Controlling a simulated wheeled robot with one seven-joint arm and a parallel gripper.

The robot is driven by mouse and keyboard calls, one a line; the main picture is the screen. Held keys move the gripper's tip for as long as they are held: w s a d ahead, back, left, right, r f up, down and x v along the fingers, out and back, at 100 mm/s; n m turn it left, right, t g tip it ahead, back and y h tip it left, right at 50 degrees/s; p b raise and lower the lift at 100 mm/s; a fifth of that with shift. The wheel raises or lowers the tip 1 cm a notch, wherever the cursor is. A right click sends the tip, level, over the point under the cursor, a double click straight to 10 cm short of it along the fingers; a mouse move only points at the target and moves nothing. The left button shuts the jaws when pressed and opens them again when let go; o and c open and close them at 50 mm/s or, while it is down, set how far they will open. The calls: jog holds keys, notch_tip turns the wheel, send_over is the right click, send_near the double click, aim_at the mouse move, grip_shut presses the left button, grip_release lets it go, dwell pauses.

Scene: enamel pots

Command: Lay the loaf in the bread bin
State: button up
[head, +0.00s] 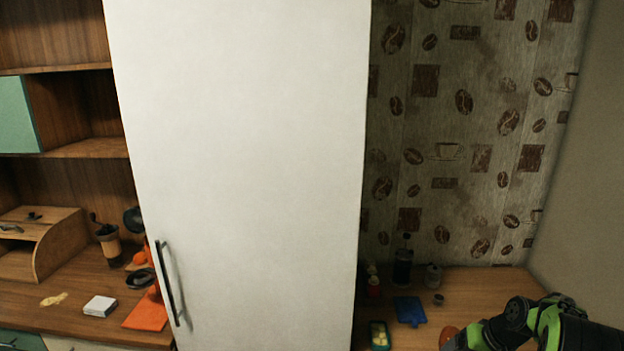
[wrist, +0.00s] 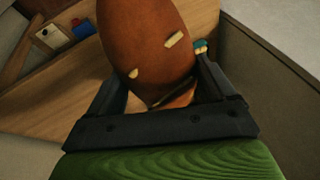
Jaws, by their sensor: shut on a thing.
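The loaf (wrist: 155,40) is a brown, rounded loaf with pale slashes, filling the upper middle of the wrist view. My gripper (wrist: 160,92) is shut on it, one finger on each side; the fingertips are partly hidden. In the head view, a brown end of the loaf (head: 448,334) shows at the lower right beside my arm, over the right counter. The bread bin (head: 62,243) is a wooden box with a curved side at the far left, on the left counter. Its front looks open, and part of it is cut off by the picture edge.
A tall white cabinet (head: 240,150) with a black handle stands between the two counters. A blue board (head: 409,311) and a green tray (head: 379,335) lie on the right counter.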

jog(key=s+a+f+n, duration=0.1)
jog(key=s+a+f, duration=0.25)
jog(key=a, duration=0.35)
jog(key=s+a+f+n+y, duration=0.1)
jog(key=s+a+f, duration=0.1)
jog(key=a+f, duration=0.4)
jog(key=s+a+f+n, duration=0.1)
jog(key=s+a+f, duration=0.25)
jog(key=a, duration=0.35)
notch_tip(320, 180, down, 8)
jog(key=w+b, duration=0.1)
jog(key=b, duration=0.6)
jog(key=shift+r+g+b, duration=0.25)
jog(key=shift+g+b, duration=0.1)
jog(key=shift+g, duration=0.05)
